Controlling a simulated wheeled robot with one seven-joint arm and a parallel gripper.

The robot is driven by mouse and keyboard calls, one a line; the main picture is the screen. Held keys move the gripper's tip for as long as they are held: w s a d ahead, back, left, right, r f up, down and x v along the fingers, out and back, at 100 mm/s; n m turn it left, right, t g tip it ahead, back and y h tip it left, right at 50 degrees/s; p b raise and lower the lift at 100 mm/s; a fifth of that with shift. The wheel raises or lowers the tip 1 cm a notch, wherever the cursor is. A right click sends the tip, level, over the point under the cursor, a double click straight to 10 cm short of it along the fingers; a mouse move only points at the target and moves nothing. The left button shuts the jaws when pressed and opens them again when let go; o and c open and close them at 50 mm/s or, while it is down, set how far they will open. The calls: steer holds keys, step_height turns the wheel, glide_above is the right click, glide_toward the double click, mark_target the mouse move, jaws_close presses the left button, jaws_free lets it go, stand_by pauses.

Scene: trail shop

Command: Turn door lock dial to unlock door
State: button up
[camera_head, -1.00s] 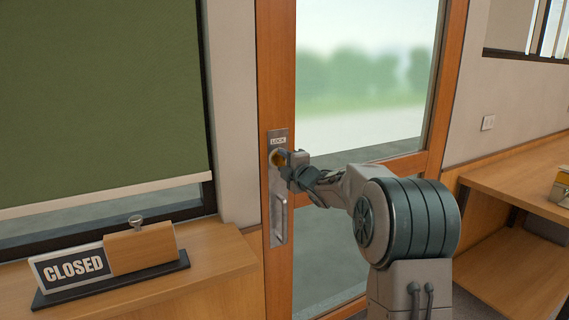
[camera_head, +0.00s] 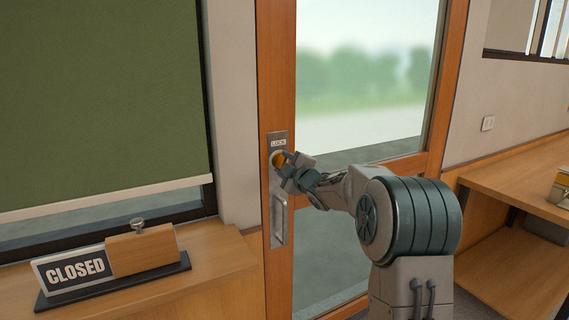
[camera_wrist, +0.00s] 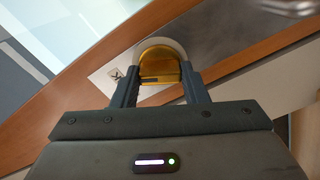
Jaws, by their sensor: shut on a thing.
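The brass lock dial (camera_head: 277,159) sits on a metal lock plate (camera_head: 278,137) marked "LOCK" on the wooden door frame (camera_head: 277,70). My gripper (camera_head: 283,163) is at the dial and partly covers it. In the wrist view the gripper (camera_wrist: 160,88) has one finger on each side of the brass dial (camera_wrist: 160,66) and is shut on it. The picture in the wrist view is tilted, with the plate running diagonally. A metal door handle (camera_head: 279,217) is just below the dial.
A "CLOSED" sign (camera_head: 76,268) stands on a wooden ledge (camera_head: 215,262) at the left.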

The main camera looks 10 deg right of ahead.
steer(key=shift+f+m+p, duration=0.1)
steer(key=shift+m+p, duration=2.25)
steer(key=shift+m, duration=3.95)
steer(key=o, duration=1)
steer(key=b+v, duration=0.2)
steer(key=v, duration=1.1)
steer(key=shift+s+d, duration=0.1)
steer(key=shift+s, duration=0.25)
